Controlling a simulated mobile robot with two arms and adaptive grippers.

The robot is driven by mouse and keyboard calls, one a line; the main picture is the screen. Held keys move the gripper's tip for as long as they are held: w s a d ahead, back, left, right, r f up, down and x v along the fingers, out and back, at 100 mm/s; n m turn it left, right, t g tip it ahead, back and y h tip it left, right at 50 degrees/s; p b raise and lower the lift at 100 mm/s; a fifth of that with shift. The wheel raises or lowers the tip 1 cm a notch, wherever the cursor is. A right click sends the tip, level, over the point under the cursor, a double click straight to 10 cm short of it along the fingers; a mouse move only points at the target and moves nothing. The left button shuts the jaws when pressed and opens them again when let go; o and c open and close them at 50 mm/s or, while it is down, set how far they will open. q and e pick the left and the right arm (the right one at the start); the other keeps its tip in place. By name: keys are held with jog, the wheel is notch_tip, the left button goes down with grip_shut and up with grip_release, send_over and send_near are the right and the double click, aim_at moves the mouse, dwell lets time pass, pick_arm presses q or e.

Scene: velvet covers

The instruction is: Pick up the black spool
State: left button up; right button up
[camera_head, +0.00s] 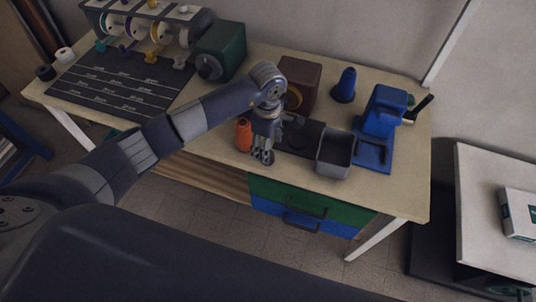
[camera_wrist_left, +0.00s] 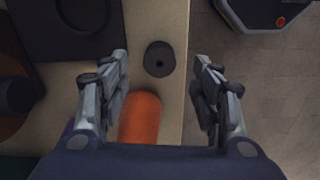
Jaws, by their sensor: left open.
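My left gripper (camera_head: 263,155) points down over the front edge of the table, beside the orange spool (camera_head: 243,134). In the left wrist view its fingers (camera_wrist_left: 163,88) are wide apart with nothing between the pads. A small black spool (camera_wrist_left: 159,58) with a centre hole stands on the table near the edge, below and between the fingers, apart from them. In the head view I cannot make it out behind the gripper. The orange spool (camera_wrist_left: 140,118) is close to one finger. Another small dark spool (camera_head: 45,72) stands at the table's far left end. My right gripper is not in view.
A grey open bin (camera_head: 334,153) and a blue device (camera_head: 377,130) stand to the right. A brown box (camera_head: 298,85) and a blue cone (camera_head: 344,85) are behind. A dark labelled mat (camera_head: 118,85) covers the left. The table edge (camera_wrist_left: 180,90) drops to the floor.

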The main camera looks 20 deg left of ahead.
pick_arm(q)
jog(key=shift+f+p, duration=0.55)
jog(key=shift+f, duration=1.45)
jog(key=shift+c, duration=0.5)
jog(key=c, duration=0.8)
jog(key=shift+r, duration=0.1)
